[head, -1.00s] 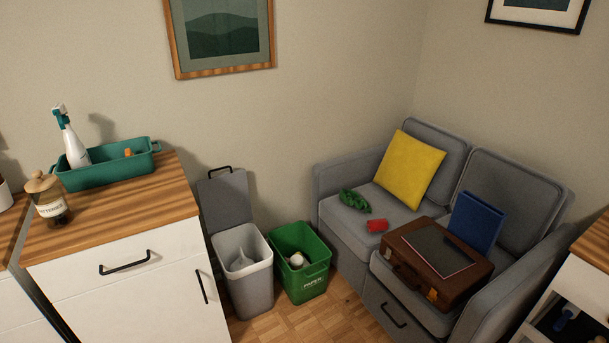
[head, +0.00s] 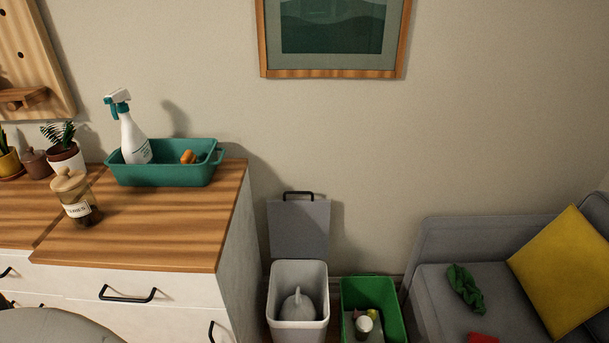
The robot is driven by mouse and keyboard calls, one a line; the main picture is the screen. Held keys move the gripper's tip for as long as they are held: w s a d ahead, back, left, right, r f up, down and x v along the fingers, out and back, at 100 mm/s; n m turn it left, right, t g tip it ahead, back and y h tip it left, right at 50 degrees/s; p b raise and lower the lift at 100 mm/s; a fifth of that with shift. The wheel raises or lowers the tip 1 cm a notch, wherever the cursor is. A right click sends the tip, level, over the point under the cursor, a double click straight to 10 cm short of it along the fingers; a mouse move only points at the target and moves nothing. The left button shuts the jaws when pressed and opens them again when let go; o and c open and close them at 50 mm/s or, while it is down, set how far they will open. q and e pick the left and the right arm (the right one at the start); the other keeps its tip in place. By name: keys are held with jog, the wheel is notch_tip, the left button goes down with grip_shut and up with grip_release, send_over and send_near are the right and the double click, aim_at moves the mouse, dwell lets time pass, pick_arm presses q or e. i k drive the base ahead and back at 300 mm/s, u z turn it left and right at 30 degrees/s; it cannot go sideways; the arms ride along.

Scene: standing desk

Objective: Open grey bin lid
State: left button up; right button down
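The grey bin (head: 298,323) stands on the floor in the lower middle of the head view, just right of the white cabinet. Its grey lid (head: 299,229) is raised and stands upright behind the bin, near the wall, with a black handle (head: 298,195) at its top edge. The bin's mouth is uncovered and a pale grey item (head: 297,305) shows inside. Neither of my grippers is in the view.
A green bin (head: 370,293) with some items in it stands right of the grey bin. The wood-topped cabinet (head: 150,235) is on the left, bearing a teal tray (head: 165,174) and a jar (head: 76,198). A grey sofa (head: 450,235) is at the right.

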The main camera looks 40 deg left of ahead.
aim_at(298, 228)
jog(key=u, duration=1.05)
jog(key=i, duration=1.05)
jog(key=u, duration=1.15)
